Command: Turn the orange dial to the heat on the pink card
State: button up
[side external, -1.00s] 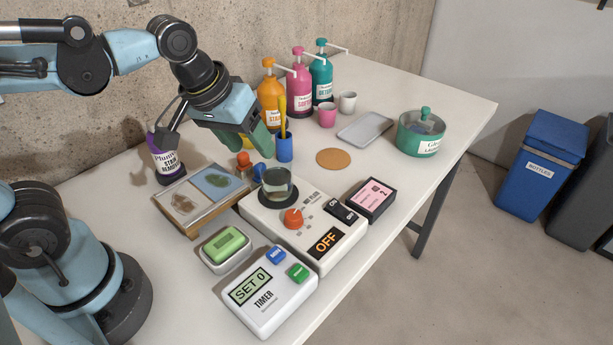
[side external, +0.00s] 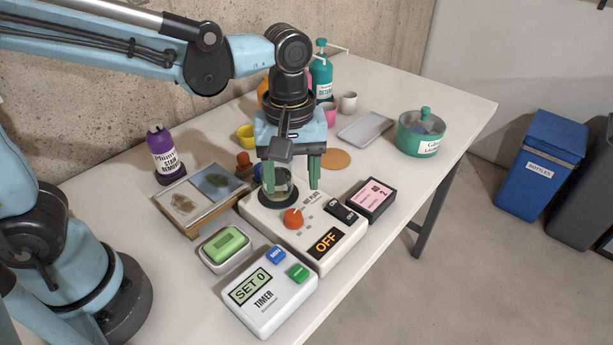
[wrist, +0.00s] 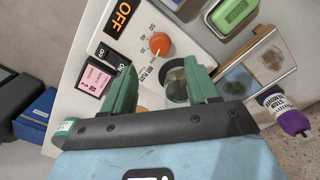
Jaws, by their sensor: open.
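The orange dial (side external: 293,218) sits on the front part of the white hot plate (side external: 258,222). In the wrist view the dial (wrist: 160,43) is beyond my fingertips, beside a scale marked 30, 40 and 50. The hot plate's display (side external: 326,242) reads OFF. The pink card (side external: 373,195) lies in a black holder right of the hot plate and shows a 2; its smaller print is unreadable. My gripper (side external: 292,188) points down with green fingers apart and empty, above the hot plate and behind the dial. A glass beaker (wrist: 177,82) stands on the black heating disc, partly hidden by a finger.
ON and OFF switches (side external: 343,211) are on the hot plate's right side. A timer (side external: 262,296) reading SET 0 and a green soap bar (side external: 226,243) are in front. Fabric swatches (side external: 212,184), a purple bottle (side external: 163,153) and pump bottles (side external: 320,75) stand around.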

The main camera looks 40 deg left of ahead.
aim_at(293, 214)
jog(key=shift+f, duration=3.8)
jog(key=c, duration=1)
jog(key=shift+c, duration=0.2)
